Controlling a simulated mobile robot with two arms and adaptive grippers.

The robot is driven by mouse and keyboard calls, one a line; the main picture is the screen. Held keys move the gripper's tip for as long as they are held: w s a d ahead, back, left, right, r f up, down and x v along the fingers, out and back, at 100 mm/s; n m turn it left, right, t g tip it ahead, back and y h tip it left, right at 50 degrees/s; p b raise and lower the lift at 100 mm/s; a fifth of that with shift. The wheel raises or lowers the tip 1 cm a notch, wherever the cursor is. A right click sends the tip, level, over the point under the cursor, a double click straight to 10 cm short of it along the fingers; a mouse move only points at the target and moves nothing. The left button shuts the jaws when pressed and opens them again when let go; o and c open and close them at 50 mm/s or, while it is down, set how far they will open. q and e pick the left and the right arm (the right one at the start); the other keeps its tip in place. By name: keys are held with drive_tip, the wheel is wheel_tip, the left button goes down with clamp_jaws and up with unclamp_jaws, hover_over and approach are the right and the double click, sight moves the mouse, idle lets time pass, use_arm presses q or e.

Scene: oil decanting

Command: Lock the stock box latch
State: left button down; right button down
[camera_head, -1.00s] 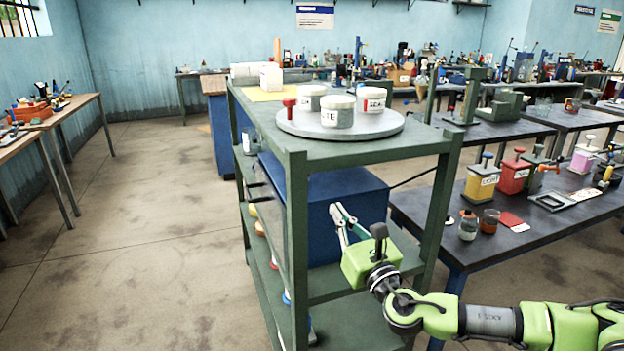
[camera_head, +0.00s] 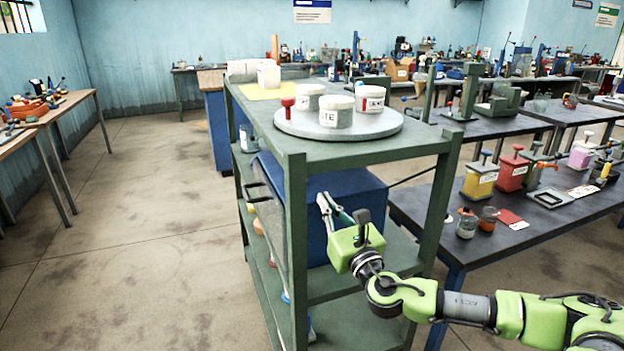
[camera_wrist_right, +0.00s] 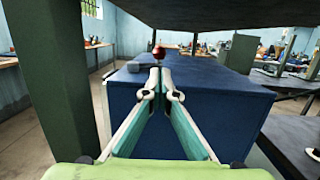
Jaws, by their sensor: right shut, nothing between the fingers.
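The blue stock box (camera_head: 350,186) sits on the middle shelf of the green rack, below its top board. In the right wrist view the box (camera_wrist_right: 225,115) fills the middle, its top face level. A red round knob (camera_wrist_right: 158,52) shows just beyond my fingertips; I cannot tell whether it belongs to the latch. My right gripper (camera_head: 324,200) is in front of the box's side face in the head view. In the wrist view the right gripper (camera_wrist_right: 161,78) is shut and empty, its tips at the box's top edge. Contact is unclear. The latch is not clearly visible. My left gripper is out of view.
The green rack's front post (camera_head: 295,250) stands left of my right gripper, and its top board (camera_head: 370,146) lies above. A round grey tray (camera_head: 380,128) with white jars rests on top. A dark bench (camera_head: 500,235) with pumps stands at the right.

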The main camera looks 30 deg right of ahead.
sight(311, 188)
drive_tip(key=p+x, duration=0.1)
drive_tip(key=x, duration=0.6)
drive_tip(key=shift+w+r+p, duration=0.15)
drive_tip(key=shift+r+p, duration=0.05)
drive_tip(key=shift+p, duration=0.15)
drive_tip(key=shift+w+d, duration=0.15)
drive_tip(key=shift+w, duration=0.5)
drive_tip(key=shift+w+d, duration=0.2)
drive_tip(key=shift+w, duration=0.4)
